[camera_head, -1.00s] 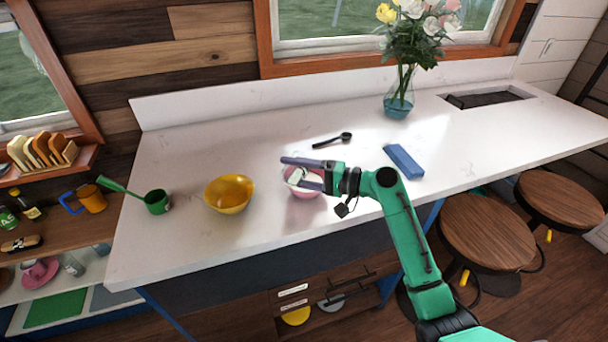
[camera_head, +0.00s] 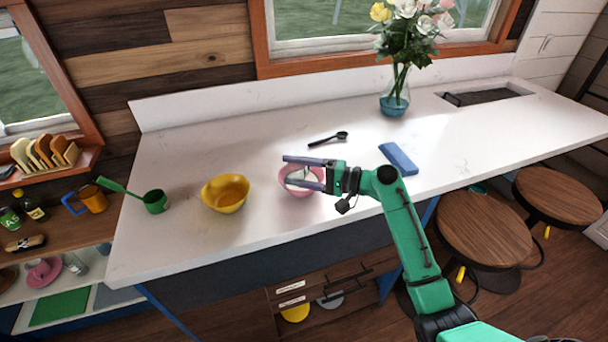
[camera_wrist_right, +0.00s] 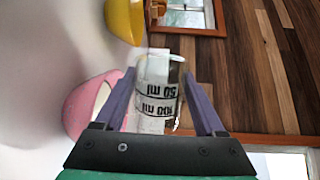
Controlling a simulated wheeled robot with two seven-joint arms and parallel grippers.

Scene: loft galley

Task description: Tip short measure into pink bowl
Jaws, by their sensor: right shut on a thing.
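The pink bowl (camera_head: 284,183) stands on the white counter, right of the yellow bowl. My right gripper (camera_head: 294,172) reaches over it from the right and hides part of it. It is shut on the short measure, a clear cup with black ml marks (camera_wrist_right: 157,98), between its fingers in the right wrist view. The pink bowl (camera_wrist_right: 84,104) shows left of the fingers there. In the head view the measure shows only as a pale shape (camera_head: 303,175) over the bowl; its exact tilt and contents are unclear. My left gripper is out of view.
The yellow bowl (camera_head: 226,194) and a green long-handled measure (camera_head: 155,201) stand to the left. A blue block (camera_head: 398,158) and a flower vase (camera_head: 394,104) are to the right. Much of the counter's back is clear.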

